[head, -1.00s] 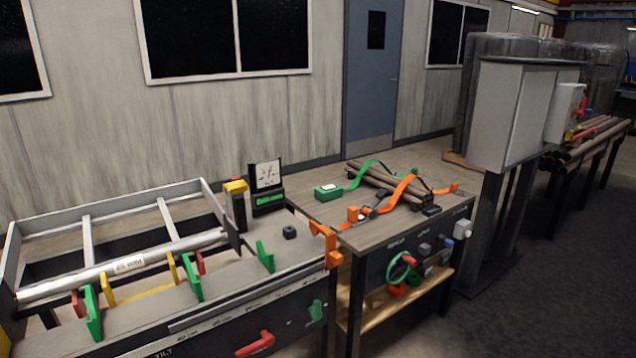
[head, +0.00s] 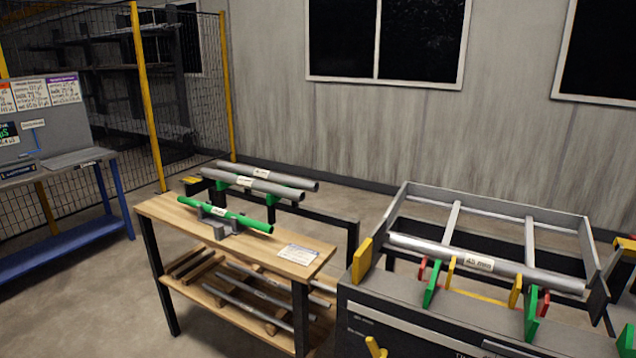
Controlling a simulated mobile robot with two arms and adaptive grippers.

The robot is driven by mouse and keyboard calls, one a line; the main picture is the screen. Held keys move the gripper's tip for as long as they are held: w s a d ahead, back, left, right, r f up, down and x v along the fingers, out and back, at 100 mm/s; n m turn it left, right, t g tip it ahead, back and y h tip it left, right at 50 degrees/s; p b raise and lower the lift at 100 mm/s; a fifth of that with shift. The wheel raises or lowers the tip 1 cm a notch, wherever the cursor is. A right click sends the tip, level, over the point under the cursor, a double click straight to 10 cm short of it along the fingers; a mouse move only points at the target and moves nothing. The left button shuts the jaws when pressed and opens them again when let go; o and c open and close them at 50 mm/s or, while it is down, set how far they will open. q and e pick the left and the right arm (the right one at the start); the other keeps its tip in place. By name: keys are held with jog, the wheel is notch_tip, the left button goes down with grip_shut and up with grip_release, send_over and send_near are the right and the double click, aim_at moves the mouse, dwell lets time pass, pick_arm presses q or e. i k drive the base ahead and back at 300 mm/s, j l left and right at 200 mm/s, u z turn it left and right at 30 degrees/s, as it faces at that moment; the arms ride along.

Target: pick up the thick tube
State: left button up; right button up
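A thick grey tube (head: 485,264) with a white label that seems to read 45 mm lies along the front of a grey frame machine at the right, behind green, red and yellow brackets. Two other grey tubes with labels, a rear one (head: 272,178) and a front one (head: 250,184), rest on a stand with green supports left of centre. A thinner green tube (head: 228,215) lies on a grey holder on the wooden table. Neither of my grippers shows in the head view.
The wooden table (head: 172,212) has a paper sheet (head: 298,254) on top and several thin bars on its lower shelf. A blue bench (head: 75,248) and a mesh fence stand at the left. Bare floor lies between the bench and the table.

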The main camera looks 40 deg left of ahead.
aim_at(289, 193)
jog(key=u, duration=1.7)
